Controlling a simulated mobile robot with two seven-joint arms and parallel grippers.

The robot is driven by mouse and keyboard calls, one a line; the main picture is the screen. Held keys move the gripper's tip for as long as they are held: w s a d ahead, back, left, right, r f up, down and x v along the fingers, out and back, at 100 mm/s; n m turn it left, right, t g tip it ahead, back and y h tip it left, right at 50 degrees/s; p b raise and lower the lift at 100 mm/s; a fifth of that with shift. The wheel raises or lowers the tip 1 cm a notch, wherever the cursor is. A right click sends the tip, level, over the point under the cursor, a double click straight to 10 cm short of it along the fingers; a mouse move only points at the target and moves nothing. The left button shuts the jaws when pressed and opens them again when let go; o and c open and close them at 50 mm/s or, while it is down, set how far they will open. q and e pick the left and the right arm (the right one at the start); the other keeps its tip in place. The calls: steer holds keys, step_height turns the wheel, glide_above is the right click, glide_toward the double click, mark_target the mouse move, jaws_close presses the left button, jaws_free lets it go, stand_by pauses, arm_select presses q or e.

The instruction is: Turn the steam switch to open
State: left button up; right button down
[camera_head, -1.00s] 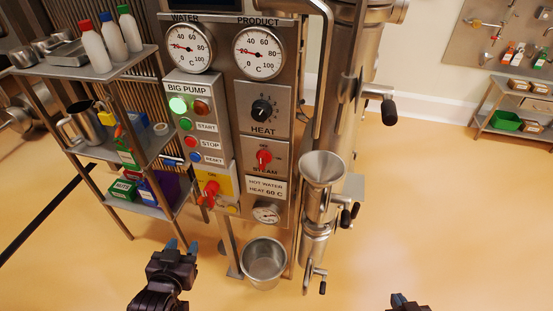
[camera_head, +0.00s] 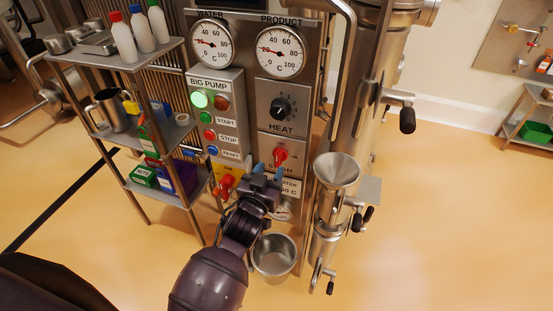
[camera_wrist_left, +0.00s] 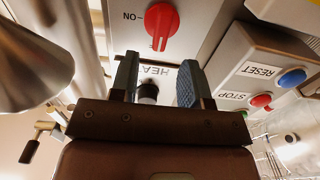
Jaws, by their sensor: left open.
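The red steam switch (camera_head: 280,157) sits on the grey control panel, below the black HEAT knob (camera_head: 281,108). In the left wrist view the red switch (camera_wrist_left: 159,24) shows large, beside an "ON" label, just beyond the fingers. My left gripper (camera_head: 265,171) is open, its two blue-tipped fingers in front of the panel just below the switch and apart from it. In the left wrist view its fingers (camera_wrist_left: 156,80) are spread with nothing held between them. The gripper covers part of the hot water label. My right gripper is not in view.
The BIG PUMP box (camera_head: 217,113) with its buttons is left of the switch. A red valve handle (camera_head: 226,184) on a yellow plate is close to my left gripper. A steel bucket (camera_head: 274,257) and a steel funnel (camera_head: 337,172) stand below and right.

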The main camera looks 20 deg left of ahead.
mark_target(277, 159)
arm_select(q)
steer(key=shift+w+d, duration=0.1)
steer(key=shift+w, duration=2.35)
jaws_close()
